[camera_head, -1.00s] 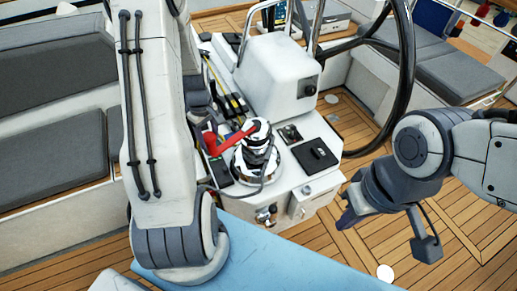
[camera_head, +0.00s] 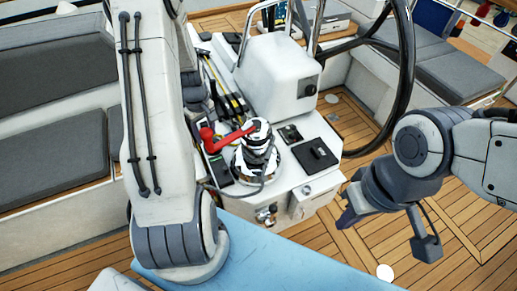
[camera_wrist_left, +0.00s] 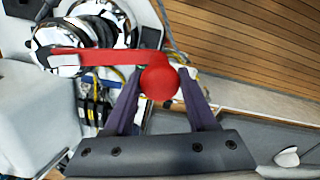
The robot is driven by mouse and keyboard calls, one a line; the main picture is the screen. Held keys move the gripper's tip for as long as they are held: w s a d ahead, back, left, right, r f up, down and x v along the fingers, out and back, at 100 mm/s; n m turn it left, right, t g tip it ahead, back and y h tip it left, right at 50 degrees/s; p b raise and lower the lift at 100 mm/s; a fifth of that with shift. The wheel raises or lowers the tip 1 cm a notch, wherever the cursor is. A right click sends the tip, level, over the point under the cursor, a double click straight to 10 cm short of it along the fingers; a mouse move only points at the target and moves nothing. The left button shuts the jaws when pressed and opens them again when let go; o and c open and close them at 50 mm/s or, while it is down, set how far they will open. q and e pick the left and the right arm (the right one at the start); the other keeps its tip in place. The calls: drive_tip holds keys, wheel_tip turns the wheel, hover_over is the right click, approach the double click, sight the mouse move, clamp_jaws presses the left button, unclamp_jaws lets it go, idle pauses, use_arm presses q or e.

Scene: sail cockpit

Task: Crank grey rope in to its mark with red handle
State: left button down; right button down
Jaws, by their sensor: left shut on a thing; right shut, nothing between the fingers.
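The red handle (camera_head: 233,137) sits on top of the chrome winch (camera_head: 257,158) and points left, its round knob at the outer end. In the left wrist view the handle (camera_wrist_left: 108,57) runs from the winch (camera_wrist_left: 68,50) to the knob, which is between the fingers of my left gripper (camera_wrist_left: 160,78), shut on it. In the head view my left arm hides most of that gripper. Grey rope (camera_head: 262,179) is wrapped around the winch drum; I cannot make out its mark. My right gripper (camera_head: 347,217) is shut and empty, low right of the console.
The white console (camera_head: 282,80) carries the winch, with a dark hatch (camera_head: 316,153) right of it and rope lines (camera_head: 226,85) behind. A black steering wheel (camera_head: 407,70) stands at right. Grey benches (camera_head: 50,152) line the left. Wooden deck lies open at lower right.

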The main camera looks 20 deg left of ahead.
use_arm(q)
drive_tip(key=shift+s+d+f+n, duration=0.1)
drive_tip(key=shift+s+d+n, duration=0.2)
drive_tip(key=shift+d, duration=0.3)
drive_tip(key=shift+s+d+f+n, duration=0.1)
drive_tip(key=shift+s+d+n, duration=0.2)
drive_tip(key=shift+d, duration=0.25)
unclamp_jaws()
drive_tip(key=shift+w+a, duration=0.1)
drive_tip(key=shift+r, duration=0.1)
drive_tip(key=shift+r, duration=0.1)
wheel_tip(320, 180, up, 7)
drive_tip(key=p, duration=0.6)
drive_tip(key=shift+r, duration=0.1)
drive_tip(key=shift+r+p, duration=0.4)
drive_tip(key=shift+r, duration=0.45)
